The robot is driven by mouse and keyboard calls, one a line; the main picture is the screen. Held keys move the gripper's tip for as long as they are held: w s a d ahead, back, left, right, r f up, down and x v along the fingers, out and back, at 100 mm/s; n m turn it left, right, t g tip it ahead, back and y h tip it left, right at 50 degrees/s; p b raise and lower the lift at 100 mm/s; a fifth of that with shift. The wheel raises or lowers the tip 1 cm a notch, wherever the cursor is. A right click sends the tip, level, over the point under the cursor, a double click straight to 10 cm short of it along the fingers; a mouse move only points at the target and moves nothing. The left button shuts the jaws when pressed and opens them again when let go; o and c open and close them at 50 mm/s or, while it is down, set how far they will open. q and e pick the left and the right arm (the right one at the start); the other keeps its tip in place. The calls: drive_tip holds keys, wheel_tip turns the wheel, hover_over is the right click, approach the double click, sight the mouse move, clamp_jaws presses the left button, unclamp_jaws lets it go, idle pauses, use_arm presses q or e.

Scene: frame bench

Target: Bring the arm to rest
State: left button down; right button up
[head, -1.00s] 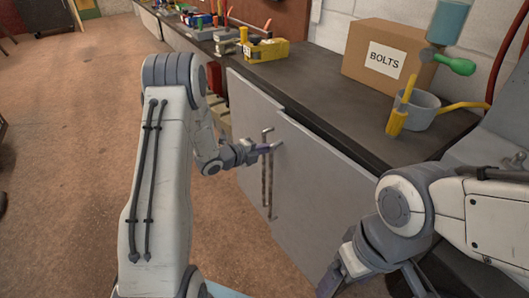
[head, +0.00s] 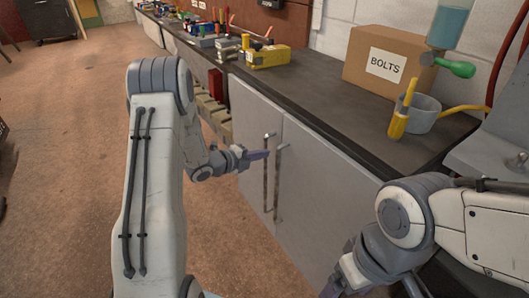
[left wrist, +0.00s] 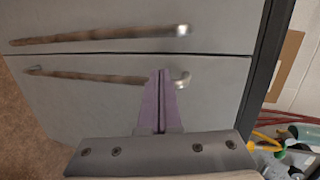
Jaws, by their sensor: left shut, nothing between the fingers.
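My left gripper (head: 258,155) is shut and empty. It is in front of the grey cabinet doors, near the upper ends of their two bar handles. In the left wrist view its purple fingers (left wrist: 161,100) are together, overlapping the end of one handle (left wrist: 100,77); I cannot tell whether they touch it. The other handle (left wrist: 100,35) runs alongside. The left door (head: 248,125) and right door (head: 325,180) look about flush, with a thin dark seam between them. My right gripper (head: 328,288) is at the bottom edge, mostly cut off and dark.
The dark bench top (head: 330,110) runs above the doors. It carries a BOLTS box (head: 388,62), a grey cup (head: 420,112), a yellow-handled tool (head: 402,112) and a yellow block (head: 268,56). Brown floor (head: 65,170) is free on the left.

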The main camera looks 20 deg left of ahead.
use_arm(q)
drive_tip(key=w+a+v, duration=0.1)
drive_tip(key=v, duration=0.6)
drive_tip(key=s+d+r+n+g+y, duration=0.2)
drive_tip(key=d+r+n+y, duration=0.15)
drive_tip(key=d, duration=0.35)
drive_tip(key=s+d+r+n+g+y, duration=0.1)
drive_tip(key=d+r+n+g+y, duration=0.1)
drive_tip(key=d+n, duration=0.35)
drive_tip(key=s+d+r+n+g, duration=0.1)
drive_tip(key=s+d+n+g, duration=0.25)
drive_tip(key=s, duration=0.65)
drive_tip(key=s+d+r+n+g, duration=0.15)
drive_tip(key=s+d, duration=0.25)
drive_tip(key=s, duration=0.7)
drive_tip(key=s+d+n+g, duration=0.3)
drive_tip(key=s+d, duration=0.1)
drive_tip(key=s, duration=0.6)
wheel_tip(320, 180, up, 22)
drive_tip(key=p, duration=2.3)
drive_tip(key=shift+w+a+y, duration=0.25)
drive_tip(key=shift+y, duration=0.2)
drive_tip(key=shift+r, duration=0.15)
